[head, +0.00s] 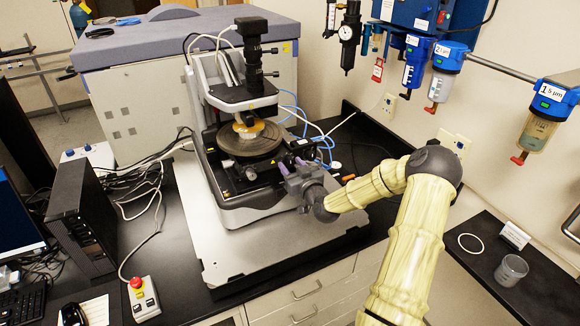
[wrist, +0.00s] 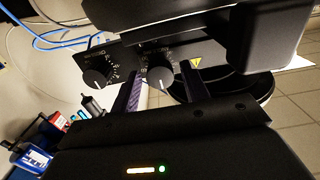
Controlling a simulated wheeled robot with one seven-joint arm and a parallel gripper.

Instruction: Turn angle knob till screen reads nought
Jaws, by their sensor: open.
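Two black knobs with white pointer marks sit side by side on a dark panel in the wrist view: a left knob (wrist: 98,74) and a right knob (wrist: 160,75). Their labels are too small to read, so I cannot tell which is the angle knob. My gripper (wrist: 162,69) is open, its purple fingers on either side of the right knob; contact is not clear. In the head view my gripper (head: 290,166) is at the right side of the profiler (head: 248,195) and hides the knobs. A monitor (head: 12,225) is cut off at the left edge; no reading shows.
The profiler's round stage (head: 249,142) is just left of my gripper, with blue and white cables behind. Filter bowls (head: 437,88) hang on the right wall. A red-button control box (head: 144,298) and a black computer tower (head: 82,220) stand at left.

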